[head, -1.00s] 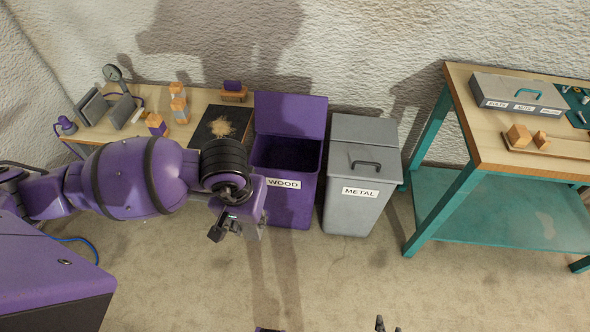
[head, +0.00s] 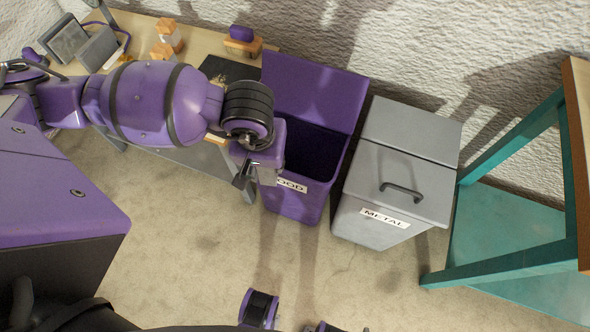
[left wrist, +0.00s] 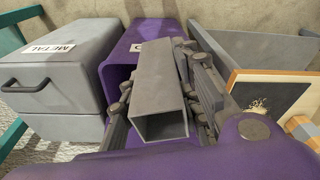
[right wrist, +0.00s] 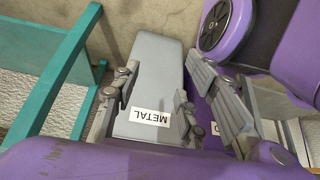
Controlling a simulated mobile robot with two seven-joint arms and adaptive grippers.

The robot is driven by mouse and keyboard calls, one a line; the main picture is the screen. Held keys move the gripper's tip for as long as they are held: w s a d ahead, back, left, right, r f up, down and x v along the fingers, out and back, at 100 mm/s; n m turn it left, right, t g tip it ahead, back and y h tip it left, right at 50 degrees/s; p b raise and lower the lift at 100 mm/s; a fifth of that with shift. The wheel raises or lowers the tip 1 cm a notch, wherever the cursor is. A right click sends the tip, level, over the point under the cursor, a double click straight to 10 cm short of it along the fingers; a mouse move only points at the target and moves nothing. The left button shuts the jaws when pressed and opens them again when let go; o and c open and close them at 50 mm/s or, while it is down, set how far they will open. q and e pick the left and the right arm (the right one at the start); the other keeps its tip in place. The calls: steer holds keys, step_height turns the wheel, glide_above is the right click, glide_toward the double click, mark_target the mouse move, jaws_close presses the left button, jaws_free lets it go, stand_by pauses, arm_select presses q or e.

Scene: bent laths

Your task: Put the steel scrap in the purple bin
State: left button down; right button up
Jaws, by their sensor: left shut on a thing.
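The steel scrap is a grey hollow square tube (left wrist: 160,112). My left gripper (head: 250,172) is shut on it, with fingers on both sides in the left wrist view. In the head view the gripper is at the front left of the purple bin (head: 295,203) and hides part of its WOOD label. The bin's lid is up and its dark opening faces upward; the scrap is outside this opening in the head view. My right gripper (right wrist: 155,100) has its fingers spread, with nothing between them, above the floor.
A grey bin (head: 400,180) labelled METAL stands right of the purple one, lid shut. A teal-legged bench (head: 510,245) is further right. A wooden worktable (head: 200,45) with blocks and a brush is behind my left arm.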

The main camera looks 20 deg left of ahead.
arm_select(q)
steer(key=w+f+n+b, duration=0.5)
steer(key=w+f+b, duration=0.65)
steer(key=b, duration=0.55)
steer(key=w+f+n+b, duration=0.2)
steer(key=f+n, duration=0.1)
steer(key=f, duration=0.5)
steer(key=w+a+f+n+g+y+b, duration=0.1)
steer(key=w+f+n+b, duration=0.1)
steer(key=f, duration=0.7)
steer(key=w+a+f+n+b, duration=0.1)
steer(key=f+n+b, duration=0.1)
steer(key=f+n, duration=0.3)
steer(key=shift+w+a+f+g, duration=0.1)
steer(key=shift+w+f+g, duration=0.1)
steer(key=shift+f, duration=0.65)
steer(key=shift+w+a+f+g, duration=0.1)
steer(key=shift+w+f, duration=0.1)
steer(key=shift+f, duration=0.65)
steer(key=shift+r, duration=0.15)
steer(key=c, duration=1.3)
jaws_free()
